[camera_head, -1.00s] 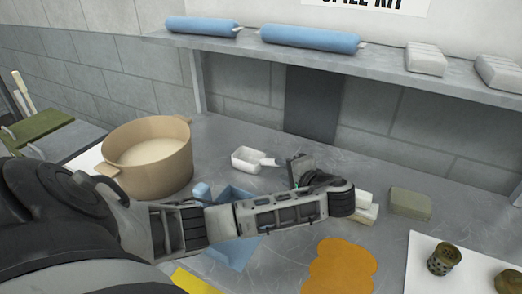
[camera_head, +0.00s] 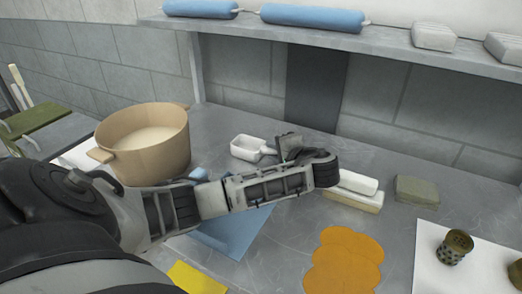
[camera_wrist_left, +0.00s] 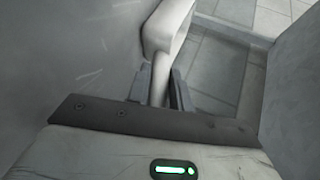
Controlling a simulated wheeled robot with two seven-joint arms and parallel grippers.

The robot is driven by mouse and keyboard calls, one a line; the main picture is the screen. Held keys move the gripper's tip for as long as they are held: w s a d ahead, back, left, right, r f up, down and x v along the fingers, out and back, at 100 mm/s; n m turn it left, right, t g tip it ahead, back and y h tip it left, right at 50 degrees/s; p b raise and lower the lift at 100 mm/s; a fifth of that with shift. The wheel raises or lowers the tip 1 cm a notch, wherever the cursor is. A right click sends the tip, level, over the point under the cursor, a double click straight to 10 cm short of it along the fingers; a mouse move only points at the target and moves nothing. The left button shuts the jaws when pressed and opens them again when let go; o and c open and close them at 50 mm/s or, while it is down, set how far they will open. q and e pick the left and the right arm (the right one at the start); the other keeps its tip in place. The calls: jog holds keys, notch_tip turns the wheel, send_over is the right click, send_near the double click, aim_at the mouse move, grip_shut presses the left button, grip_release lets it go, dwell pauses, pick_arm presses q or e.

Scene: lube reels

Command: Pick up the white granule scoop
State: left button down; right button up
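The white granule scoop (camera_head: 247,148) is on the metal worktop behind my left forearm in the head view, its handle pointing right. My left gripper (camera_head: 285,152) is at the handle end. In the left wrist view the scoop (camera_wrist_left: 168,28) runs down between the two fingers (camera_wrist_left: 160,90). The fingers lie close against both sides of the handle. I cannot tell whether the scoop is clear of the worktop. My right gripper is not in view.
A tan pot (camera_head: 145,145) of pale granules stands left of the scoop. White blocks (camera_head: 355,190) and a grey-green block (camera_head: 417,190) lie to the right. A blue sheet (camera_head: 230,235) and an orange patch (camera_head: 343,262) lie in front. A shelf (camera_head: 400,52) runs above.

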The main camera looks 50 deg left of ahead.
pick_arm(q)
jog(key=shift+r, duration=0.15)
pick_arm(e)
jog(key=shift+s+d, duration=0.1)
pick_arm(q)
jog(key=shift+r+p, duration=0.55)
jog(key=shift+p, duration=0.35)
jog(key=shift+r+p, duration=0.9)
jog(key=shift+p, duration=0.2)
jog(key=s+d+r, duration=0.3)
jog(key=s+r, duration=0.6)
jog(key=s, duration=0.4)
jog(key=shift+s+d+r+p, duration=0.25)
jog(key=shift+d+r+p, duration=0.05)
jog(key=shift+d+r, duration=0.1)
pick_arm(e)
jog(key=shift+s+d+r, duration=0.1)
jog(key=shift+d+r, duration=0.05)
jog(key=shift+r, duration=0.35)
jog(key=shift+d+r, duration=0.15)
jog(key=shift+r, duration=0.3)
